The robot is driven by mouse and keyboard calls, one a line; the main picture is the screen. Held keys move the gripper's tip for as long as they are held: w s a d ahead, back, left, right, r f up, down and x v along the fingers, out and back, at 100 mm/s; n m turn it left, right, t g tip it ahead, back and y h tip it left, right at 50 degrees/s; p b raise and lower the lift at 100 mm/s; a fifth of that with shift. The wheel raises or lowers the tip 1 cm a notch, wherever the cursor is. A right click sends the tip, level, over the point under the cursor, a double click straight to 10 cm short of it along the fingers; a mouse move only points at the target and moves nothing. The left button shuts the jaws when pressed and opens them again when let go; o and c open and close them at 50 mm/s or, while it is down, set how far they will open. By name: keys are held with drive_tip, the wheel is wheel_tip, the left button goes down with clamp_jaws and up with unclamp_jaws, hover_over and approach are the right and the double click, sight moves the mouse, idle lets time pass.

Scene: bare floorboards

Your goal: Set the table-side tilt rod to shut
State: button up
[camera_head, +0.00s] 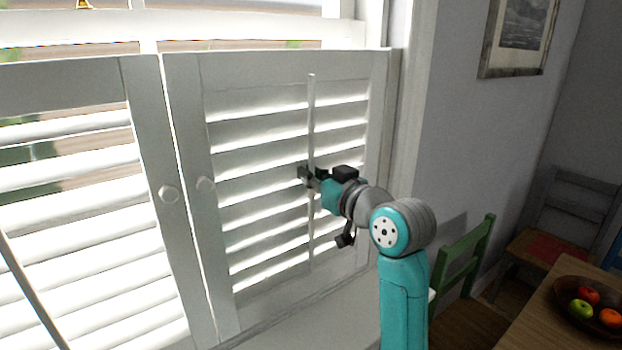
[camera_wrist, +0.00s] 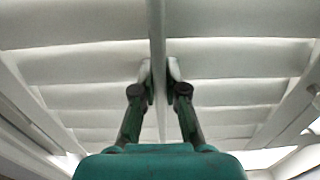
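The table-side tilt rod (camera_head: 311,110) is a thin white upright bar on the front of the right shutter panel (camera_head: 382,110). It also runs down the middle of the wrist view (camera_wrist: 157,30). The white slats (camera_head: 255,125) behind it are tilted, with narrow bright gaps between them. My gripper (camera_head: 309,176) is at about mid-height of the rod. In the wrist view my gripper (camera_wrist: 158,78) has one finger on each side of the rod, with the pads close against it. The finger on the far side is partly hidden in the head view.
The left shutter panel (camera_head: 146,110) has wider bright gaps and its own rod (camera_head: 28,290). A green chair (camera_head: 465,258) and a table (camera_head: 530,318) with a fruit bowl (camera_head: 566,311) stand at the right.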

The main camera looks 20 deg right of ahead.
drive_tip(key=o, duration=0.5)
drive_tip(key=shift+r, duration=0.15)
drive_tip(key=shift+c, duration=0.2)
drive_tip(key=shift+s, duration=0.1)
drive_tip(key=v, duration=1.2)
